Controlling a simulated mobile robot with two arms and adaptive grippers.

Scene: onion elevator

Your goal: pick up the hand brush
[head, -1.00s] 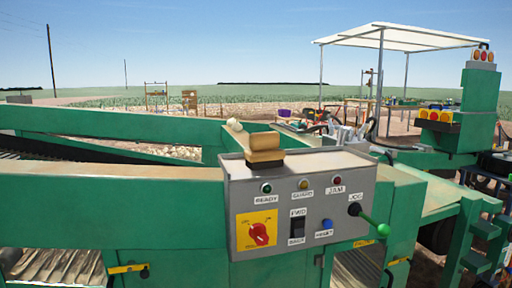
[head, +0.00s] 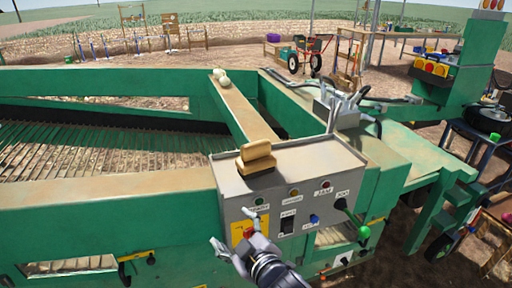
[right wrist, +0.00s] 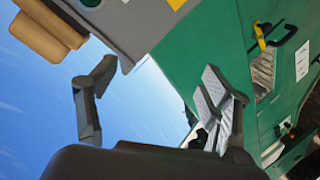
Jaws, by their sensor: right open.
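The hand brush (head: 257,151) has a tan wooden body above a dark bristle part. It rests on the top left of the grey control box (head: 310,160). My right gripper (head: 235,230) is open and empty, in front of the box's lower left and below the brush. It hides part of the red switch on its yellow plate. In the right wrist view, the brush (right wrist: 50,28) shows at the upper left, beyond the open fingers (right wrist: 158,75) and apart from them. My left gripper is not in view.
The control box's front carries lamps, switches and a green-knobbed lever (head: 363,232). Green machine beams (head: 110,200) surround it. Two pale onions (head: 220,76) lie on a beam behind.

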